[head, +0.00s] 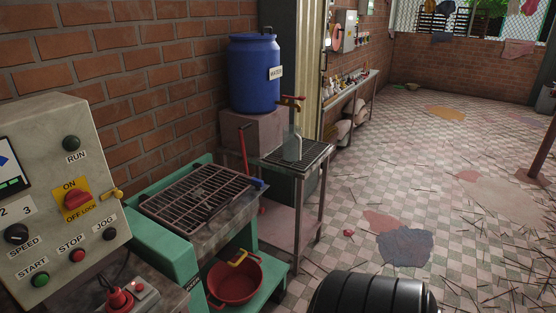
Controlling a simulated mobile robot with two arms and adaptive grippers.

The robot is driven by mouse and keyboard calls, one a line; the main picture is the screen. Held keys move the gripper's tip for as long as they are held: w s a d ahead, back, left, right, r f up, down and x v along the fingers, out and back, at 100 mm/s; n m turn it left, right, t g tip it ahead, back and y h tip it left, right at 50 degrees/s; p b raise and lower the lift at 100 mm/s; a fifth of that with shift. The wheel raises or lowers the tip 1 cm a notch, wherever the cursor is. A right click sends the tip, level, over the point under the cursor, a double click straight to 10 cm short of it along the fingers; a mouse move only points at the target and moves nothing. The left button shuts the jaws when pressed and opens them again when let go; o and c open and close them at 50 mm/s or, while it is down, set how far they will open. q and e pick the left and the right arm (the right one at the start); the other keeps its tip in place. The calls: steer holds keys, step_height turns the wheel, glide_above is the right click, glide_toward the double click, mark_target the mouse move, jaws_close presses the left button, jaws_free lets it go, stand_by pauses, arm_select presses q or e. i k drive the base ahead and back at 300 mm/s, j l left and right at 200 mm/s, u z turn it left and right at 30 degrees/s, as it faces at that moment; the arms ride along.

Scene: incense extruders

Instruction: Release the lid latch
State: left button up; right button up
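Neither of my grippers is in view. A green machine (158,249) stands at the lower left with a dark slotted grate (203,196) on its top. A small blue part (258,183) sits at the right end of the grate; I cannot tell whether it is a latch. A red upright lever (244,152) rises behind it. A grey control box (61,190) at the left carries a red switch on a yellow plate (76,200) and a small yellow piece (113,194) at its edge. No lid latch can be made out with certainty.
A blue water barrel (252,77) stands on a block, beside a small grated table (312,156) with a bottle (292,144). A red basin (234,283) sits low on the green shelf. A black ribbed shape (370,293) fills the bottom edge. Thin sticks litter the checkered floor at right.

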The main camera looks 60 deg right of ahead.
mark_target(258, 183)
steer(key=z, duration=1.85)
steer(key=i+l+u, duration=0.1)
steer(key=u, duration=0.3)
steer(key=i+l+u, duration=0.15)
steer(key=u, duration=0.25)
steer(key=i+l+u, duration=0.15)
steer(key=u, duration=0.2)
steer(key=i+l+u, duration=0.1)
steer(key=l, duration=0.3)
steer(key=i+l, duration=0.2)
steer(key=l, duration=0.2)
steer(key=i+l+u, duration=0.15)
steer(key=l, duration=0.25)
steer(key=i+l, duration=0.1)
steer(key=l, duration=0.35)
steer(key=i+l+u, duration=0.15)
steer(key=l, duration=0.25)
steer(key=i+l, duration=0.1)
steer(key=l, duration=0.35)
steer(key=u, duration=0.05)
